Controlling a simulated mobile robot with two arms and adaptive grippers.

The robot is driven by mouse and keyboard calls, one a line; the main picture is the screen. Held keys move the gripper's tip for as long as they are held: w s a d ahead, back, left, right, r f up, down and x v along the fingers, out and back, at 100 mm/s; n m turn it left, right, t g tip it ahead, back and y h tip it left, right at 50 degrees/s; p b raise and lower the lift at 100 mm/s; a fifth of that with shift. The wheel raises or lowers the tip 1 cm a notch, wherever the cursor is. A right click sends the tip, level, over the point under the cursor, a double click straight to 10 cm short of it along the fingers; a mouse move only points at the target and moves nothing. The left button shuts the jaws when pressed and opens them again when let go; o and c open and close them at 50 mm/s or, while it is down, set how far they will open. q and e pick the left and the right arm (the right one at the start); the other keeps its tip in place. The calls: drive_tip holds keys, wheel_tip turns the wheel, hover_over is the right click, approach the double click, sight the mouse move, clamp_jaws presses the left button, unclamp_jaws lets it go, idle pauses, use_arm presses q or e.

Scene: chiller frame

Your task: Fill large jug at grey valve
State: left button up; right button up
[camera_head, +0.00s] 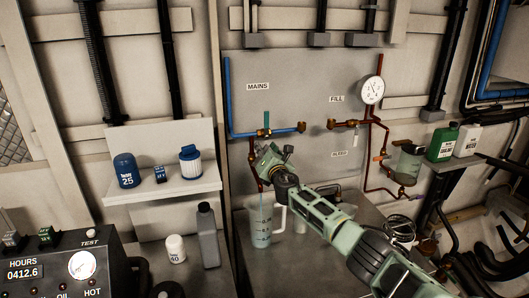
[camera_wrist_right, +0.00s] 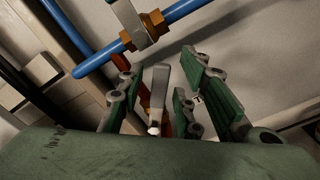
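A tall translucent jug (camera_head: 259,226) with dark side marks stands upright on the grey bench below the MAINS pipework; its inside looks pale blue. A thin line runs down to its mouth from the pipe above. My right gripper (camera_head: 270,158) is just above the jug, below the blue pipe. In the right wrist view the fingers (camera_wrist_right: 160,100) are apart, with a grey lever (camera_wrist_right: 161,88), seemingly the grey valve's handle, between them; gaps show on both sides. In the head view my gripper hides this lever. My left gripper is not in view.
A teal-handled valve (camera_head: 266,121) sits on the blue MAINS pipe (camera_head: 229,95). A pressure gauge (camera_head: 372,90) is on the right. A shelf (camera_head: 165,189) holds blue containers. A grey bottle (camera_head: 208,238) and a white tub (camera_head: 175,248) stand left of the jug.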

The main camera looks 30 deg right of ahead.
drive_tip(key=v, duration=1.2)
idle(6.8)
